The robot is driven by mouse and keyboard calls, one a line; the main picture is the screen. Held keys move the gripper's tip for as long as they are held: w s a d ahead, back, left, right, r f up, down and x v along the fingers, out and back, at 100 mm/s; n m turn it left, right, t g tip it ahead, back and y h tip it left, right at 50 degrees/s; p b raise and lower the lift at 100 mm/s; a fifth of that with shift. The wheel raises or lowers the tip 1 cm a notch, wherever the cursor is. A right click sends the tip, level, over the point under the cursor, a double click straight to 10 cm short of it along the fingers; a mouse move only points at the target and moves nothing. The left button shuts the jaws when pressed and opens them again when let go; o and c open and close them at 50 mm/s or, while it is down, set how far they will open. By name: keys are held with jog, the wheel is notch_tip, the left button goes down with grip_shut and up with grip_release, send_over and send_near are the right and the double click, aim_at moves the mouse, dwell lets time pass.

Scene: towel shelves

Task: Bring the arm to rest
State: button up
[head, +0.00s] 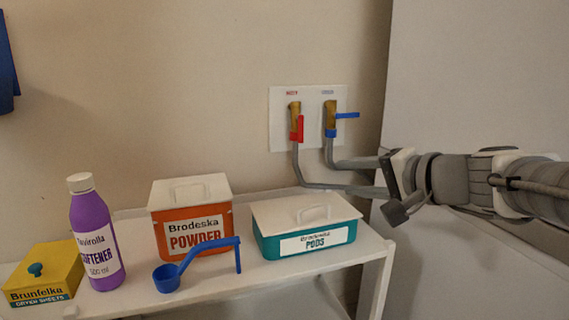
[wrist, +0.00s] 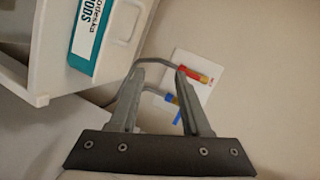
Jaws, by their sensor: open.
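My gripper (head: 357,178) reaches in from the right in the head view, in front of the wall below the two taps. Its grey fingers overlap the grey hoses in the picture, so contact is hard to judge. In the wrist view my gripper (wrist: 160,72) has its two fingers spread, with nothing between them but wall and hose behind. My arm (head: 480,182) stretches out roughly level to the right edge of the head view.
The white shelf (head: 374,262) bears a teal pods box (head: 305,232), orange powder box (head: 190,213), blue scoop (head: 167,278), purple softener bottle (head: 92,225) and yellow dryer-sheet box (head: 45,270). A red-handled tap (head: 297,125) and blue-handled tap (head: 331,120) are on the wall.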

jog(key=s+a+f+n+g+h, duration=0.2)
jog(key=s+a+f+n+g, duration=0.25)
jog(key=s+f, duration=0.55)
jog(key=s+d+f+n+g+h, duration=0.2)
jog(key=s+d+f+n+h, duration=0.3)
jog(key=s, duration=0.6)
notch_tip(320, 180, up, 27)
jog(key=p, duration=2.7)
jog(key=shift+d+f+m+h, duration=0.15)
jog(key=shift+d+m+h, duration=0.2)
jog(key=shift+d+h, duration=0.1)
jog(key=shift+w, duration=0.15)
